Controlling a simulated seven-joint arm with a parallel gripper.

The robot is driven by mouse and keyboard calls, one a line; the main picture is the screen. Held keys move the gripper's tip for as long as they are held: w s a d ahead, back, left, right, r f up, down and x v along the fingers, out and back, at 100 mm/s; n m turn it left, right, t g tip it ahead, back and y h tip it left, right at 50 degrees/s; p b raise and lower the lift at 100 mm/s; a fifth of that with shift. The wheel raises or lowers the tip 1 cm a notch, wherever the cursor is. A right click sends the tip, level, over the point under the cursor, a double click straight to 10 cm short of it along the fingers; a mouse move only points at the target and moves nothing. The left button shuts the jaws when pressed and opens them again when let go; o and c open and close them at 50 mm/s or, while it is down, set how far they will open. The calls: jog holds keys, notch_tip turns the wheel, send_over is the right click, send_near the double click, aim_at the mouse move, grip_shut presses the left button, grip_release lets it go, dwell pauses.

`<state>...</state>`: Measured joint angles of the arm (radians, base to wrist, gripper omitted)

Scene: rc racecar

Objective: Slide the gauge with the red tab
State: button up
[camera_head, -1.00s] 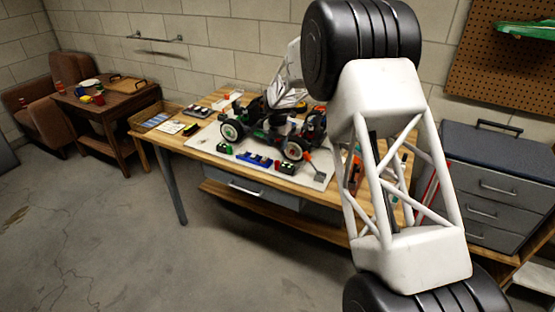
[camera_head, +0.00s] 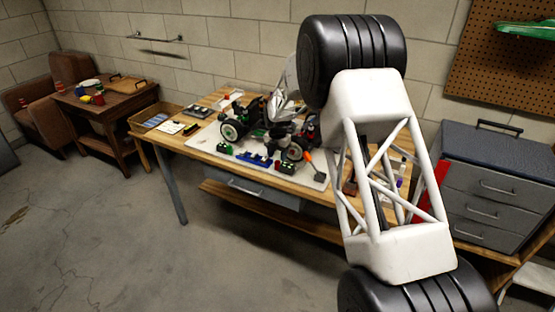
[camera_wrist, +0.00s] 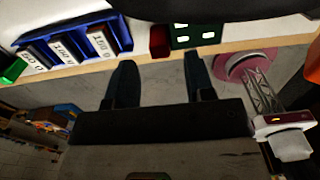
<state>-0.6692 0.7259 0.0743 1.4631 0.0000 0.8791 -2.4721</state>
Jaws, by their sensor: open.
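A dark green gauge block (camera_wrist: 193,36) with a red end (camera_wrist: 160,40) lies at the front edge of the work surface, at the top middle of the wrist view. In the head view the green gauge (camera_head: 285,167) sits right of a blue holder (camera_head: 255,160). The blue holder (camera_wrist: 82,42) carries white numbered blocks in the wrist view. My gripper (camera_wrist: 160,80) is open, with nothing between its two dark fingers. The fingertips point toward the table edge near the red end; a gap shows in the picture, and contact cannot be told.
A racecar (camera_head: 240,122) stands on a white board (camera_head: 200,141) behind the small parts. A green piece (camera_wrist: 14,70) is left of the blue holder. An orange-handled tool (camera_head: 312,163) lies to the right. My arm hides the table's right part.

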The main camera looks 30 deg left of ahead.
jog(key=shift+f, duration=1.2)
grip_shut()
